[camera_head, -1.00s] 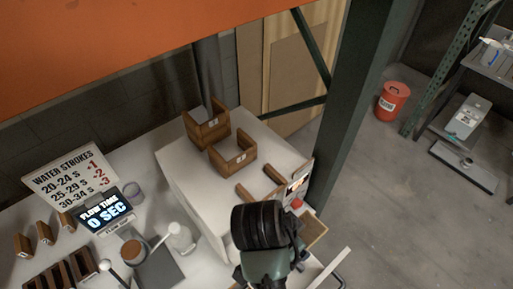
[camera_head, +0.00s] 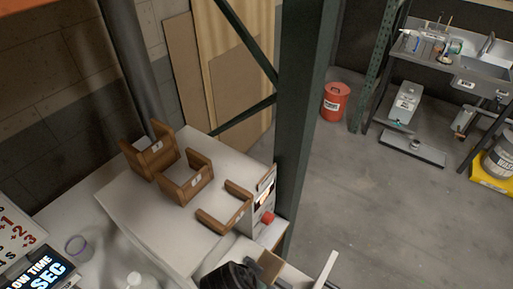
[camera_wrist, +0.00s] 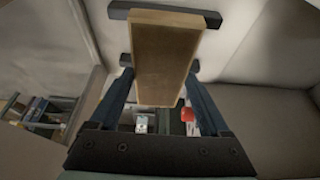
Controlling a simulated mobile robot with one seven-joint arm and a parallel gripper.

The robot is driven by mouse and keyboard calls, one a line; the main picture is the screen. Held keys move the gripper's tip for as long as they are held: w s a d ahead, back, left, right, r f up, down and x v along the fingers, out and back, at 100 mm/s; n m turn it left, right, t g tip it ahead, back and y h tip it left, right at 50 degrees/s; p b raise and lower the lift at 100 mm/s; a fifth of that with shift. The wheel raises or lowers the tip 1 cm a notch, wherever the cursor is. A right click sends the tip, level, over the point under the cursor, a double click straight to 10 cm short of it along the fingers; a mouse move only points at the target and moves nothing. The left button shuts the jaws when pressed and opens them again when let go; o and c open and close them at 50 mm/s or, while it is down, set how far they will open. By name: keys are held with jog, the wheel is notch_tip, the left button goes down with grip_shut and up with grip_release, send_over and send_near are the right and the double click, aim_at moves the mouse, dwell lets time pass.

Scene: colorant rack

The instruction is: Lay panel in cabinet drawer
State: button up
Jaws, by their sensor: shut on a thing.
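A brown wooden panel (camera_head: 271,264) shows at the bottom of the head view, beside the white cabinet. In the wrist view the panel (camera_wrist: 165,52) fills the space between the fingers of my gripper (camera_wrist: 161,72), which is shut on it. I cannot tell whether the panel touches the drawer.
Several brown wooden U-shaped holders, one of them here (camera_head: 186,178), stand on the white cabinet top (camera_head: 150,212). A red button (camera_head: 268,217) sits on the cabinet side near a green rack post (camera_head: 302,120). The floor to the right is clear before a red bucket (camera_head: 335,102).

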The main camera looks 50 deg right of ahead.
jog(key=shift+f+p, duration=0.3)
jog(key=shift+f, duration=1.9)
jog(key=shift+w+f, duration=0.1)
jog(key=shift+f, duration=0.1)
jog(key=o, duration=1.3)
jog(key=shift+c, duration=0.2)
jog(key=b+v, duration=0.1)
jog(key=v, duration=1.1)
jog(key=shift+r, duration=0.25)
